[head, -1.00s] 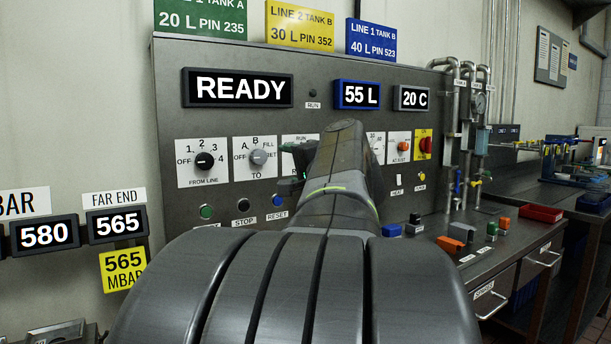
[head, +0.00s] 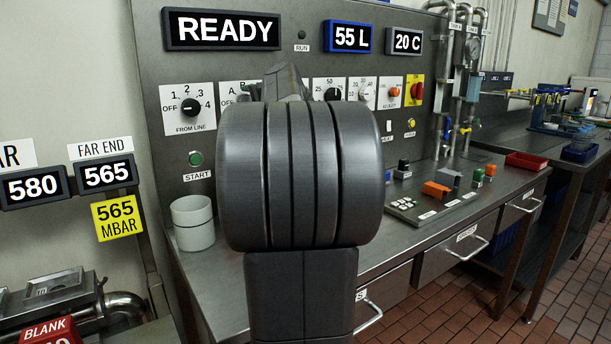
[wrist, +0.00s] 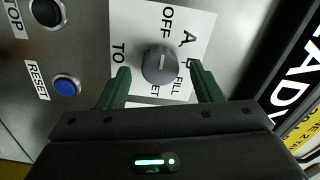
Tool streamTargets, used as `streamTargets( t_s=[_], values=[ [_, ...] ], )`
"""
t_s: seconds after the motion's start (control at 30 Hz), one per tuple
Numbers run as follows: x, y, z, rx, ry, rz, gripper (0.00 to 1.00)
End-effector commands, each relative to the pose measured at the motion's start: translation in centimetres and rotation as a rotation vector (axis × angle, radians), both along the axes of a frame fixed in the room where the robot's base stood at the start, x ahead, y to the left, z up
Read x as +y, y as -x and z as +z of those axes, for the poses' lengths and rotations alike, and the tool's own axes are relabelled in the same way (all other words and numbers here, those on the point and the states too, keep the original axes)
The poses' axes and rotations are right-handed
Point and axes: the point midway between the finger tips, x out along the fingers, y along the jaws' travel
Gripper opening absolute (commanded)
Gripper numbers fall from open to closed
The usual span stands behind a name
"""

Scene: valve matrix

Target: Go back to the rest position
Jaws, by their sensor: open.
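My gripper (wrist: 160,88) shows in the wrist view with its two green fingers apart and nothing held between them. The grey TO selector knob (wrist: 160,65) on its white plate is seen between the fingers, on the panel beyond them. I cannot tell the exact gap between fingertips and knob. In the head view my own arm fills the middle and hides the gripper and most of the TO selector plate (head: 232,93).
The steel control panel (head: 150,65) reads READY, 55 L and 20 C. A white cup (head: 193,224) stands on the bench at left. Coloured blocks and a red tray (head: 526,161) lie at right. STOP (wrist: 46,12) and RESET (wrist: 66,86) buttons are near the gripper.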

Motion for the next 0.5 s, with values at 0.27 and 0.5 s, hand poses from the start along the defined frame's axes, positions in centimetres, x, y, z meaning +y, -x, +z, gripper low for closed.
streamTargets(
  t_s=[0.27, 0.5],
  values=[
    [-0.02, 0.02, 0.0, 0.004, -0.007, 0.0, 0.59],
    [-0.54, 0.76, 0.0, -0.001, -0.001, -0.002, 0.59]
  ],
)
